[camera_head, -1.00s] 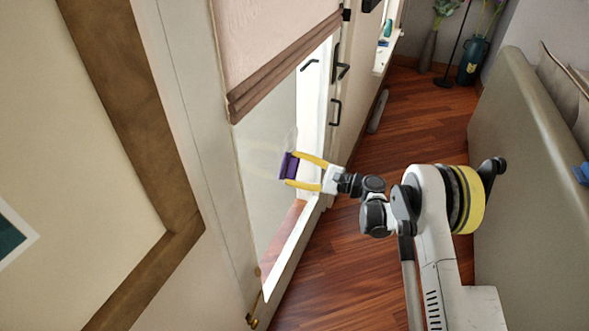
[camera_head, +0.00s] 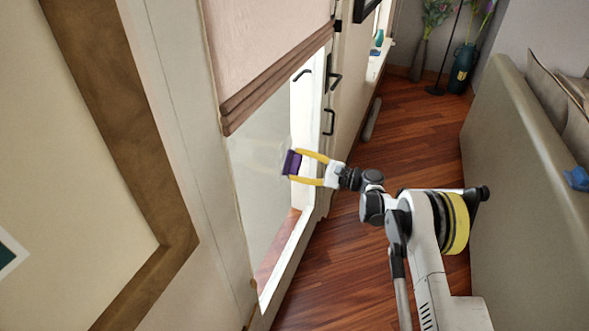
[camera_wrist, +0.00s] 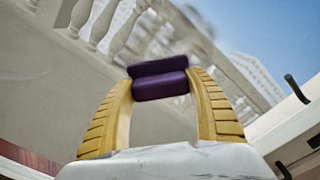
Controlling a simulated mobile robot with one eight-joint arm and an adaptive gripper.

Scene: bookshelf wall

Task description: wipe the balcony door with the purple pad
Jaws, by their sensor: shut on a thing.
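The purple pad (camera_head: 291,162) is held between the yellow fingers of my gripper (camera_head: 297,164), which is shut on it. The wrist view also shows the pad (camera_wrist: 159,78) between the fingertips of my gripper (camera_wrist: 160,84). The balcony door (camera_head: 258,160) has a glass pane with a pinkish blind (camera_head: 262,50) over its upper part. The pad is at the pane, near its right side. I cannot tell whether it touches the glass. Through the glass, the wrist view shows a pale balustrade (camera_wrist: 130,25) and sky.
Dark door handles (camera_head: 329,121) stick out right of the pane. A beige sofa back (camera_head: 520,170) stands on the right. A vase (camera_head: 463,68) stands at the far end.

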